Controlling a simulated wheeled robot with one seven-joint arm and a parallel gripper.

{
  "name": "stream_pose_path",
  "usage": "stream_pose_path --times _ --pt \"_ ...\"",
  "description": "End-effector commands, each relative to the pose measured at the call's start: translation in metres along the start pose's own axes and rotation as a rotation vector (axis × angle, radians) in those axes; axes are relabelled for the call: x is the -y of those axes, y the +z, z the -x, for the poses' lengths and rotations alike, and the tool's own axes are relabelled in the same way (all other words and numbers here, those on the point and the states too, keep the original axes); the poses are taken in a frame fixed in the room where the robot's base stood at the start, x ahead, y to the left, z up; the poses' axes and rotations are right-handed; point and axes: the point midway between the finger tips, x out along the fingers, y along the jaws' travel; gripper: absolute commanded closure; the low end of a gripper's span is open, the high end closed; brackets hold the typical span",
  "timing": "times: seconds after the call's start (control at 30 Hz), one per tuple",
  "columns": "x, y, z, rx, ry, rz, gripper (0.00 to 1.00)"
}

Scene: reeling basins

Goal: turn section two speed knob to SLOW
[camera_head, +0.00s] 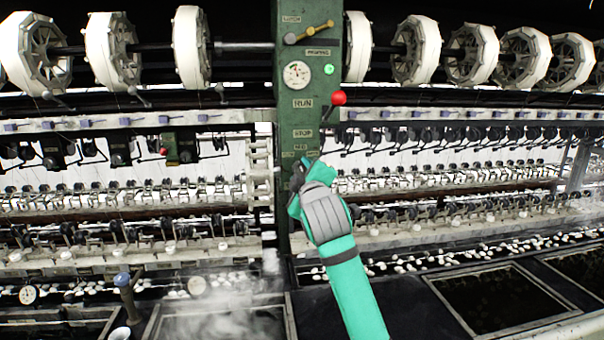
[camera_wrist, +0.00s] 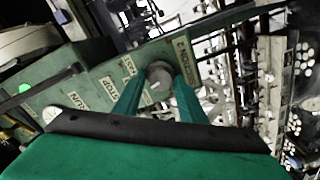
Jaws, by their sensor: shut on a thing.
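The section two speed knob (camera_wrist: 158,82) is a round grey knob on the green control post, seen in the wrist view between the labels FAST and SECTION 2. My gripper (camera_wrist: 157,98) has its two green fingers on either side of the knob, shut on it. A small light mark shows on the knob, but I cannot tell which setting it points to. The SLOW label cannot be made out.
Above my gripper, the post carries a red-balled lever (camera_head: 338,97) beside the RUN label, a dial gauge (camera_head: 297,74), a green lamp (camera_head: 329,69) and a brass lever (camera_head: 309,33). White reels line the top. Steaming basins (camera_head: 215,322) lie below at the left.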

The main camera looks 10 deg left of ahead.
Motion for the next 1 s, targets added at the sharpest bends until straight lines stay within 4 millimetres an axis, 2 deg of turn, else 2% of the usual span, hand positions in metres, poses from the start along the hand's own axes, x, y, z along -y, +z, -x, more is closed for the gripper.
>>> stream_pose_path --times 0.5,1.0 --pt "0.0037 0.0002 -0.0002 -0.001 -0.004 0.411 0.85" --pt "0.0045 -0.0001 -0.0003 -0.002 -0.005 0.542 0.85"
